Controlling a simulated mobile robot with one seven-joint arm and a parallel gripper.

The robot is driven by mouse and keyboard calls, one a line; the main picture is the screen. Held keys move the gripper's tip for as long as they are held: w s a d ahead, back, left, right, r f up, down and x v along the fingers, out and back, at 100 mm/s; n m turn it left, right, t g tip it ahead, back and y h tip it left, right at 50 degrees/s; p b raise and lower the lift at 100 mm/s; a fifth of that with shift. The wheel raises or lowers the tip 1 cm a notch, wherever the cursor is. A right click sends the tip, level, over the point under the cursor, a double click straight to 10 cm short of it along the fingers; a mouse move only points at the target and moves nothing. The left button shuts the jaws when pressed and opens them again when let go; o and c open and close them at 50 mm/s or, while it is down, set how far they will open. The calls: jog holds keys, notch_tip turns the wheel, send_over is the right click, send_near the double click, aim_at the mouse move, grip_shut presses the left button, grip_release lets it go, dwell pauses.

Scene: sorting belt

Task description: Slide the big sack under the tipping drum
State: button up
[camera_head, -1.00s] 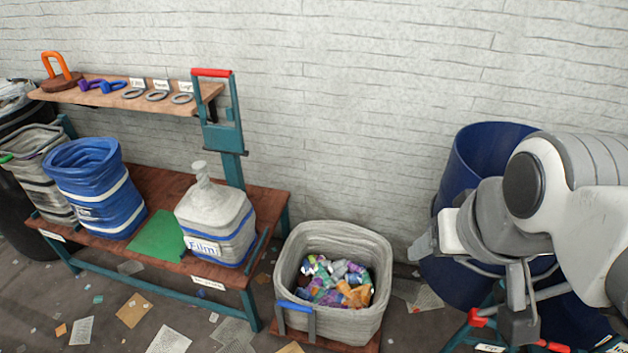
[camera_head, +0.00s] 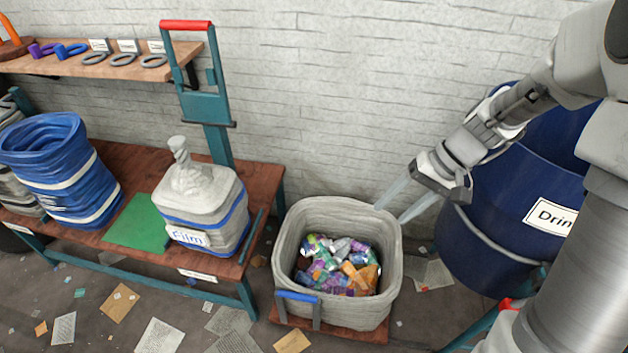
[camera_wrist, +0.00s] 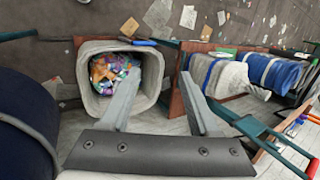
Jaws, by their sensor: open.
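The big grey sack (camera_head: 296,222) stands open on the floor, partly filled with coloured scraps (camera_head: 342,266). It rests on a low wooden board (camera_head: 357,334) with a blue handle (camera_head: 298,297) at its front. The tipping drum (camera_head: 500,205) is blue, labelled "Drin…", and stands to the right of the sack on a teal frame; my arm hides part of it. My gripper (camera_head: 393,207) is open and empty, its fingers pointing at the sack's back right rim. In the wrist view the sack (camera_wrist: 92,48) lies beyond one finger of my gripper (camera_wrist: 160,78).
A wooden bench (camera_head: 262,178) at left bears a blue sack (camera_head: 62,172), a tied sack labelled "Film" (camera_head: 202,198) and a green mat (camera_head: 138,226). Paper scraps litter the floor.

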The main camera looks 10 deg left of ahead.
jog(key=w+f+m+y+b, duration=0.1)
jog(key=w+f+y+b, duration=0.2)
jog(key=f, duration=1.2)
jog(key=m+t+y+b, duration=0.5)
jog(key=m+t+b, duration=0.2)
jog(key=m+b, duration=0.2)
send_near(300, 297)
jog(key=shift+y, duration=0.3)
jog(key=b+x, duration=0.1)
jog(key=x, duration=0.2)
jog(key=f+b+x, duration=0.1)
jog(key=b+x, duration=0.1)
jog(key=x, duration=0.2)
jog(key=b+x, duration=0.1)
jog(key=x, duration=0.2)
jog(key=shift+w+a+f+b, duration=0.1)
jog(key=shift+w+f+b, duration=0.2)
jog(key=shift+f+b, duration=0.05)
jog(key=shift+c, duration=0.2)
grip_shut()
